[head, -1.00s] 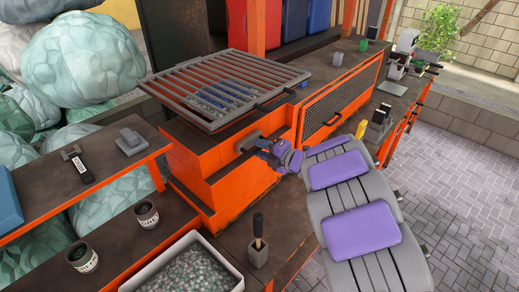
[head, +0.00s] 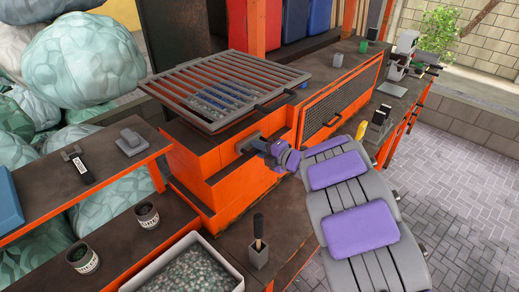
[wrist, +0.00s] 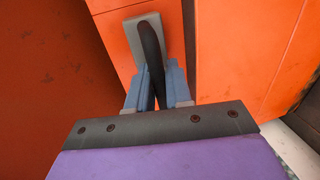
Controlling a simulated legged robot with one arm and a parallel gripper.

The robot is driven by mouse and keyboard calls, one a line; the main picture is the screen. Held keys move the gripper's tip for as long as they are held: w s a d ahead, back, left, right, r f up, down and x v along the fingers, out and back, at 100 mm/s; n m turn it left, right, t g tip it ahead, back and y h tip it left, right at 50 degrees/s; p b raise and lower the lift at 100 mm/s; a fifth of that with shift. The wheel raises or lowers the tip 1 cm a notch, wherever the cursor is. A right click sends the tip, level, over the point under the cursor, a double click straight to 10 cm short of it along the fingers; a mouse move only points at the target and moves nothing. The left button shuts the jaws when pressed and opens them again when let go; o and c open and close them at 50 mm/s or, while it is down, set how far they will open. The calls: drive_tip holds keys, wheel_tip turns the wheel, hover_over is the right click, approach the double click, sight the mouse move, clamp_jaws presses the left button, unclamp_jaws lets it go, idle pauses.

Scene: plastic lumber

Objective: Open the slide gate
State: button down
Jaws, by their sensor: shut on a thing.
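The slide gate (head: 247,139) is a small grey plate with a dark handle on the front of the orange machine, below the grated top. In the wrist view the grey plate (wrist: 134,38) lies against the orange front, and its black curved handle (wrist: 152,45) reaches toward me. My gripper (head: 266,148) is at the handle in the head view. In the wrist view its blue jaws (wrist: 154,82) stand on either side of the handle and are shut on it. The jaws hide part of the handle's lower end.
A grey grate (head: 225,88) lies on top of the machine. A mesh panel (head: 338,102) is to the right. A bench (head: 50,190) with tools is at left.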

drive_tip(key=shift+f, duration=0.15)
drive_tip(key=f+b+v, duration=0.1)
drive_tip(key=v, duration=0.6)
drive_tip(key=shift+s+d+f, duration=0.2)
drive_tip(key=shift+d+f, duration=0.05)
drive_tip(key=shift+f, duration=0.05)
drive_tip(key=c, duration=1.2)
unclamp_jaws()
drive_tip(key=shift+w+a, duration=0.1)
drive_tip(key=shift+w, duration=0.05)
drive_tip(key=shift+r, duration=0.1)
drive_tip(key=p+v, duration=0.1)
drive_tip(key=v, duration=1.6)
drive_tip(key=shift+p, duration=0.3)
